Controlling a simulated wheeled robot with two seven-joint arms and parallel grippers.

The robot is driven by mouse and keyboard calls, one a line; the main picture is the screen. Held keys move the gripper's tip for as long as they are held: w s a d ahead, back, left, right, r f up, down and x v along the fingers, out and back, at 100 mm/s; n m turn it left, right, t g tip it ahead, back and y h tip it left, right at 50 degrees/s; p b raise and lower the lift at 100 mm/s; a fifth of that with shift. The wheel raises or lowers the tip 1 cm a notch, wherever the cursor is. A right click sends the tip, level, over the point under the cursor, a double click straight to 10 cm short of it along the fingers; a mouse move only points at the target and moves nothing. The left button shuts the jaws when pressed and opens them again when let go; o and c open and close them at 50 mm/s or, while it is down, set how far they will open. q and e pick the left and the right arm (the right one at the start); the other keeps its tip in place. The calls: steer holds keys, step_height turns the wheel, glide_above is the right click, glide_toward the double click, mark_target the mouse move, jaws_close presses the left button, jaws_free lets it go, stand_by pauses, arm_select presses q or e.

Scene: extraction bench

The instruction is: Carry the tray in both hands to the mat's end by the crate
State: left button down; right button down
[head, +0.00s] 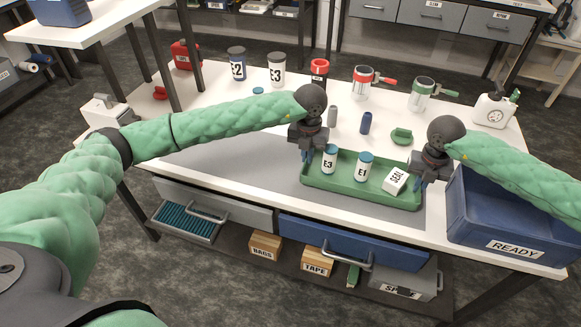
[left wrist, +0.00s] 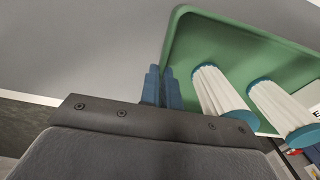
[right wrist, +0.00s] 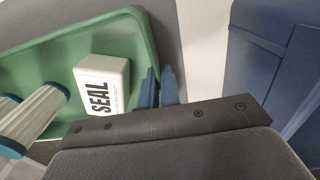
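The green tray (head: 340,187) is over the right end of the grey mat (head: 245,157), beside the blue READY crate (head: 505,240). It holds a tube marked E3 (head: 329,160), a tube marked E1 (head: 364,167) and a white SEAL box (head: 395,181). Both tubes stand upright. My left gripper (head: 308,156) is shut on the tray's left wall; its fingers (left wrist: 161,88) straddle the rim. My right gripper (head: 417,178) is shut on the right wall, fingers (right wrist: 159,87) astride the rim. Whether the tray touches the mat I cannot tell.
Behind the tray are a blue vial (head: 366,123), a grey vial (head: 332,116) and a green lidded piece (head: 401,136). Jars and clamped cups line the back. The mat's left part is clear. An open drawer (head: 190,222) juts out below left.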

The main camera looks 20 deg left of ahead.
arm_select(q)
steer(key=shift+a+f+b, duration=0.15)
steer(key=shift+f+b, duration=0.2)
steer(key=shift+f, duration=0.15)
arm_select(e)
steer(key=shift+d+f, duration=0.1)
steer(key=shift+f, duration=0.45)
arm_select(q)
steer(key=c, duration=1.6)
jaws_free()
arm_select(e)
steer(key=c, duration=1.6)
jaws_free()
steer(key=shift+r, duration=0.1)
arm_select(q)
steer(key=shift+r, duration=0.1)
step_height(320, 180, up, 12)
steer(key=shift+f, duration=0.1)
arm_select(e)
step_height(320, 180, up, 12)
